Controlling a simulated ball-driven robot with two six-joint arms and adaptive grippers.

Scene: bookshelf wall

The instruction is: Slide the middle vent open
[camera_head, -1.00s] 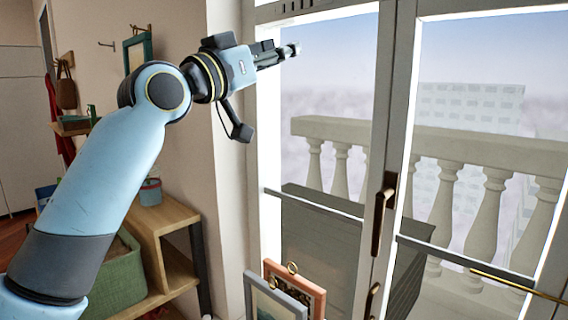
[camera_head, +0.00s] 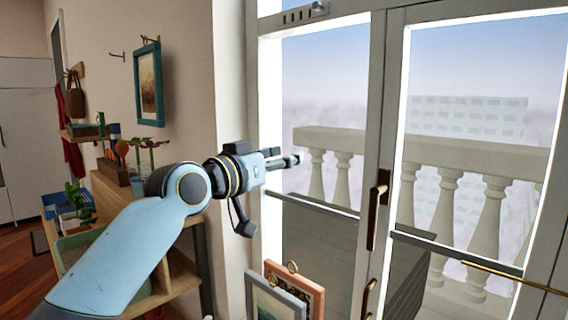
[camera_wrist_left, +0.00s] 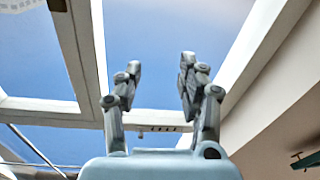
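A slotted vent (camera_head: 303,14) with a small round knob (camera_head: 319,6) is in the top bar of the white window frame, at the upper edge of the head view. The vent's slots also show as a dark row in the left wrist view (camera_wrist_left: 165,128). I cannot tell whether this is the middle vent or how far it is open. My left gripper (camera_head: 296,160) is well below the vent, in front of the left glass pane. In the left wrist view its two fingers (camera_wrist_left: 160,66) are apart with nothing between them. My right gripper is out of view.
The glass doors have a bronze handle (camera_head: 378,208). Two framed pictures (camera_head: 285,292) lean at the bottom. A wooden shelf unit (camera_head: 180,275) with plants and boxes stands left. A teal picture frame (camera_head: 148,84) hangs on the wall. The space below the vent looks clear.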

